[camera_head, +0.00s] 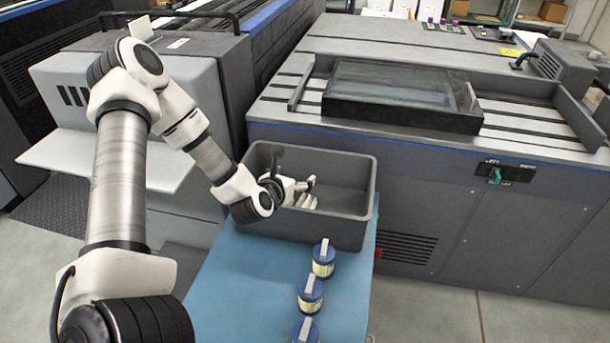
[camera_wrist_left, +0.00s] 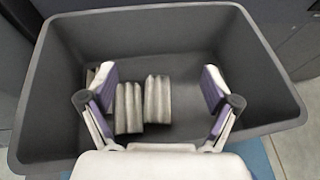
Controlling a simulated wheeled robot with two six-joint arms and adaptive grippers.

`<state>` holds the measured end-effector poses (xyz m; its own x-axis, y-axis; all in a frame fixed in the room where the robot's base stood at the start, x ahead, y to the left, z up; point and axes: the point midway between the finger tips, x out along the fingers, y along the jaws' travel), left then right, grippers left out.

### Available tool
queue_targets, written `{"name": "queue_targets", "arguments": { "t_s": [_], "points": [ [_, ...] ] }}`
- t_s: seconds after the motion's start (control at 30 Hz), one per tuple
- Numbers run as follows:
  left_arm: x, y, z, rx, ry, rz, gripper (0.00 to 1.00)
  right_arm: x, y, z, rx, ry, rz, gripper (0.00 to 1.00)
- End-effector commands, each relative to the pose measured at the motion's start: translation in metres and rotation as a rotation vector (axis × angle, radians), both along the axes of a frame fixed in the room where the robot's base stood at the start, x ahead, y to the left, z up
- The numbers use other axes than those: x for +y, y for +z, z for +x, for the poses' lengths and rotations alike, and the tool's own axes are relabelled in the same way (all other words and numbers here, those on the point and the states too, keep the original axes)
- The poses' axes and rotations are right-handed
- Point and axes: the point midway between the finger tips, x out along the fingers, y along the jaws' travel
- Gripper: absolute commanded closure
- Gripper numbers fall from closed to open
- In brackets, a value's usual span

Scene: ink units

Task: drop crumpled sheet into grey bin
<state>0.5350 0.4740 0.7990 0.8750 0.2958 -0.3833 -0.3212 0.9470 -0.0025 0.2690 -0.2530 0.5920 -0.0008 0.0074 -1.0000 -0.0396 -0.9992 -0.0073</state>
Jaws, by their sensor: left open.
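The grey bin (camera_head: 345,228) stands open at the far end of the blue table. It also shows in the left wrist view (camera_wrist_left: 262,112), filling most of the picture. My left gripper (camera_head: 300,187) reaches into the bin's opening from the left. In the wrist view its two fingers (camera_wrist_left: 158,78) are spread wide and hold nothing. Two pale, ridged pieces, a left one (camera_wrist_left: 128,107) and a right one (camera_wrist_left: 158,99), appear on the bin floor below the fingers. I cannot tell whether either is the crumpled sheet. My right gripper is out of view.
Three blue-and-cream tins (camera_head: 323,262) stand in a row on the blue table (camera_head: 255,275), in front of the bin. A large grey machine (camera_head: 480,215) stands behind and right of the bin. Another machine with a pale shelf (camera_head: 110,172) is at left.

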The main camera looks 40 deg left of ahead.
Motion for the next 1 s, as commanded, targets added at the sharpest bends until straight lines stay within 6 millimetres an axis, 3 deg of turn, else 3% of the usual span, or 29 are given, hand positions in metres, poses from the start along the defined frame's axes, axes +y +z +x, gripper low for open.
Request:
{"name": "queue_targets", "arguments": {
  "t_s": [0.1, 0.3, 1.0],
  "points": [
    [-0.009, 0.012, -0.028, -0.004, 0.004, -0.012, 0.11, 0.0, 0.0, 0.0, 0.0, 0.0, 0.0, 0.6],
    [-0.016, 0.022, -0.05, -0.001, 0.002, -0.004, 0.11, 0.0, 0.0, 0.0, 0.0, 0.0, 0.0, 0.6],
    [-0.018, 0.023, -0.054, 0.0, -0.001, 0.001, 0.11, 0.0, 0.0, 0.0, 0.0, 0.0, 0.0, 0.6]
  ]
}}
